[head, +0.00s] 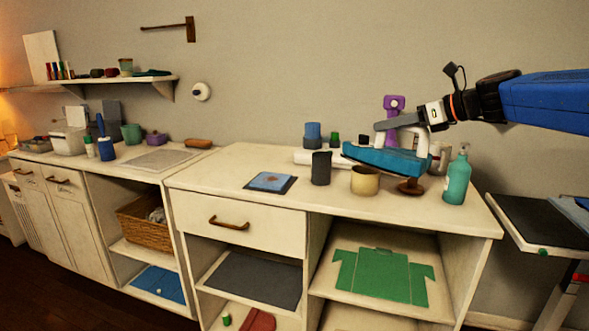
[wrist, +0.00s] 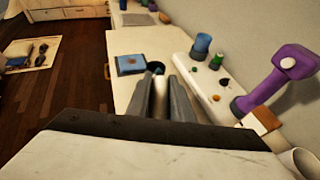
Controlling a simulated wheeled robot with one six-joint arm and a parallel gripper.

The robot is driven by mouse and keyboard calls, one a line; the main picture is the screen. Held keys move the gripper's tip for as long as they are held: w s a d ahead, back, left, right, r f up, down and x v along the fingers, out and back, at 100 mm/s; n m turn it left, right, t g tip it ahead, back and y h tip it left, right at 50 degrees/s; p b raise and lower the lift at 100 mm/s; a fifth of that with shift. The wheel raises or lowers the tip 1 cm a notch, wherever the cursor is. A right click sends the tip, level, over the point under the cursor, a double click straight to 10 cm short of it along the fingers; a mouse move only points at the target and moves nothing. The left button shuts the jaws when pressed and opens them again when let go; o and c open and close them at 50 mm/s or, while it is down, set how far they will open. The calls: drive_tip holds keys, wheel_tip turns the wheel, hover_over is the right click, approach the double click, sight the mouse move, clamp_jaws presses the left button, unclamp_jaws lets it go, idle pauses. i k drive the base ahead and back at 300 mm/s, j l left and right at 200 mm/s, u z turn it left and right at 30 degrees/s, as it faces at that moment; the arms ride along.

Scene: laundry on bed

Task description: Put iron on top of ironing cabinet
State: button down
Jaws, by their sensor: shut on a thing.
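A blue iron (head: 385,160) with a white handle is held in my gripper (head: 388,126), tilted slightly. It appears over the right part of the white cabinet top (head: 230,178), behind a beige cup; whether it touches the top or anything there cannot be told. The cabinet has a drawer and open shelves below. In the wrist view my gripper's fingers (wrist: 163,95) are close together around a pale strip, likely the handle. The body of the iron cannot be made out in that view.
The beige cup (head: 365,181), a dark cup (head: 321,168), a brown round object (head: 411,187) and a teal spray bottle (head: 457,178) stand near the iron. A purple upright object (wrist: 275,82) is behind. A blue square item (head: 270,182) lies left, with clear surface around it.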

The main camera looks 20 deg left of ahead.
sight(220, 173)
drive_tip(key=i+j+u, duration=0.35)
drive_tip(key=j, duration=0.15)
drive_tip(key=i+j+u, duration=0.4)
